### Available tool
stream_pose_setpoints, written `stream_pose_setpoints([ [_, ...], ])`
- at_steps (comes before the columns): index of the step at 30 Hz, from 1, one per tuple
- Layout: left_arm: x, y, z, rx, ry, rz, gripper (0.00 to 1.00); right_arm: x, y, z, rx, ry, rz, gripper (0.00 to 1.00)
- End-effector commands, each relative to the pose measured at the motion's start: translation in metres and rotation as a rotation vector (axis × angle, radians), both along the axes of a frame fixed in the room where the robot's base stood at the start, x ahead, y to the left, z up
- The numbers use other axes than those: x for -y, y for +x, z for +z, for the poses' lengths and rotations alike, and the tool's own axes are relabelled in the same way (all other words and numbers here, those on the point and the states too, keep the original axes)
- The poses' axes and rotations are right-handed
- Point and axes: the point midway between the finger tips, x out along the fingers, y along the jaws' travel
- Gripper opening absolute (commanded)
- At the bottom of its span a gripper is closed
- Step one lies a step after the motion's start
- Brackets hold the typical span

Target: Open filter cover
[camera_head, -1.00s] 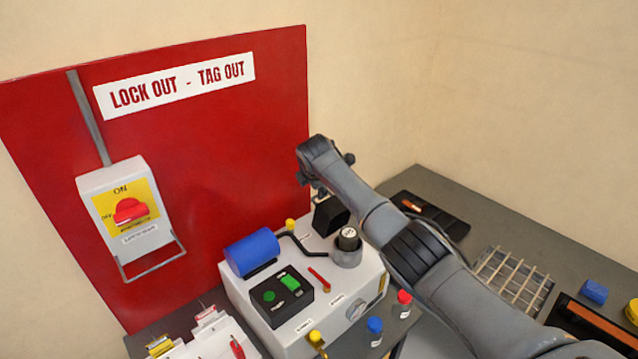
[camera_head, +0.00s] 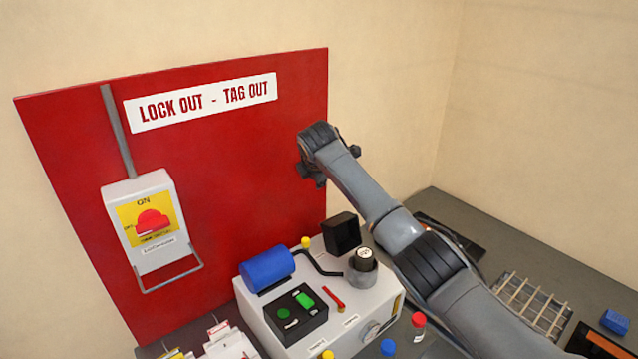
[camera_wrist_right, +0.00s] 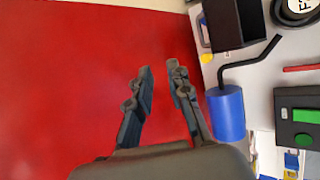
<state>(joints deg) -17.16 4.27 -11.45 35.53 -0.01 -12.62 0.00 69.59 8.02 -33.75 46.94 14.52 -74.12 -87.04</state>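A white and grey machine (camera_head: 355,325) stands in front of the red board. A round dark cap with a white lettered top (camera_head: 363,258) sits in a grey cup at its right. It shows partly in the right wrist view (camera_wrist_right: 298,8). A black open-sided box (camera_head: 342,233) stands behind it at the machine's back. I cannot tell which part is the filter cover. My right gripper (camera_head: 312,172) is raised above and behind the machine, in front of the red board. In the right wrist view its fingers (camera_wrist_right: 160,70) are apart with nothing between them. My left gripper is out of view.
A blue cylinder (camera_head: 267,270), a bent black pipe (camera_head: 320,268) and a black button panel (camera_head: 297,312) are on the machine. The lockout switch box (camera_head: 145,225) hangs on the red board (camera_head: 235,165). Bottles stand in front; a grid rack (camera_head: 533,305) is at right.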

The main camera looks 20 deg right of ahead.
Motion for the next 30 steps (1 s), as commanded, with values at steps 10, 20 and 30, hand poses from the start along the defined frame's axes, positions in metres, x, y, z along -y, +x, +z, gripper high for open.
stream_pose_setpoints([
  [10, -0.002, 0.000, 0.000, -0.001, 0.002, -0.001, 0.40, -0.002, -0.001, 0.006, 0.001, 0.000, 0.000, 0.19],
  [20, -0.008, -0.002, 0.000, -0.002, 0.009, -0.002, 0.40, -0.003, -0.003, 0.009, 0.001, 0.000, 0.000, 0.19],
  [30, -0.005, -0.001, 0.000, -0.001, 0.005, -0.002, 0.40, -0.011, -0.034, 0.048, 0.005, 0.000, 0.001, 0.19],
])
